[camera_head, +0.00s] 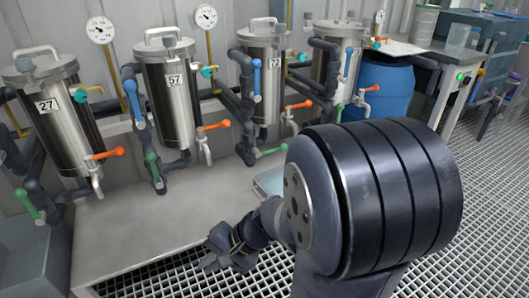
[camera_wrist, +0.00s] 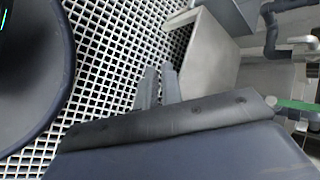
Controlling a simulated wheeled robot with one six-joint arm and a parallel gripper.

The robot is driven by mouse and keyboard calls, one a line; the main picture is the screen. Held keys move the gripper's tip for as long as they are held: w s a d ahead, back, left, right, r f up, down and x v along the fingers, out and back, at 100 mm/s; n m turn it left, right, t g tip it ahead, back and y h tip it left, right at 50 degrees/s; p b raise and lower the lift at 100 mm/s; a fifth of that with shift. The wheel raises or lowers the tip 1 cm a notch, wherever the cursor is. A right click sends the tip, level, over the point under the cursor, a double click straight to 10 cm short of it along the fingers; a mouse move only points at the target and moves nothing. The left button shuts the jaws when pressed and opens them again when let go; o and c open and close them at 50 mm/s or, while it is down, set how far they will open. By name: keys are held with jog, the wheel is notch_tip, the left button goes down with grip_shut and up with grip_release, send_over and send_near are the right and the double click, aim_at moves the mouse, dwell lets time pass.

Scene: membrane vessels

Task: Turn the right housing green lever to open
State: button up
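Several steel housings stand in a row in the head view. The rightmost housing (camera_head: 329,66) has a blue lever (camera_head: 348,62) and a small green lever (camera_head: 339,112) low on its piping. The third housing (camera_head: 262,77) has a green lever (camera_head: 271,151) sticking out to the right, partly close to my arm in the picture. My gripper (camera_head: 209,256) is low over the floor grating in front of the bench, away from all levers. Its two fingers also show in the wrist view (camera_wrist: 159,88), slightly apart with nothing between them. A green lever (camera_wrist: 298,104) shows at that view's right edge.
Housings 27 (camera_head: 62,118) and 57 (camera_head: 168,92) stand to the left, with green levers (camera_head: 29,205) and (camera_head: 154,170). A grey bench (camera_head: 130,235) runs below them. A blue barrel (camera_head: 388,88) stands at the right. Floor grating (camera_head: 480,200) is clear on the right.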

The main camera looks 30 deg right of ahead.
jog(key=w+d+r+m+t+p, duration=0.1)
jog(key=w+m, duration=0.1)
jog(key=w+d+r+m+t, duration=0.1)
jog(key=w+d+m, duration=0.1)
jog(key=w+d+r+m+t+p, duration=0.1)
jog(key=w+m, duration=0.1)
jog(key=w, duration=0.1)
jog(key=shift+d+p, duration=0.3)
jog(key=shift+d, duration=0.05)
grip_shut()
jog(key=m+t+h+p, duration=0.7)
jog(key=m+h+p, duration=0.1)
jog(key=m, duration=1.3)
send_near(271, 150)
notch_tip(271, 150, down, 6)
jog(key=s+d, duration=0.1)
jog(key=s, duration=0.1)
jog(key=w+b, duration=0.1)
jog(key=w, duration=0.8)
jog(key=shift+w+d+r, duration=0.2)
jog(key=shift+d+r, duration=0.1)
jog(key=shift+d+b, duration=0.15)
jog(key=shift+b, duration=0.3)
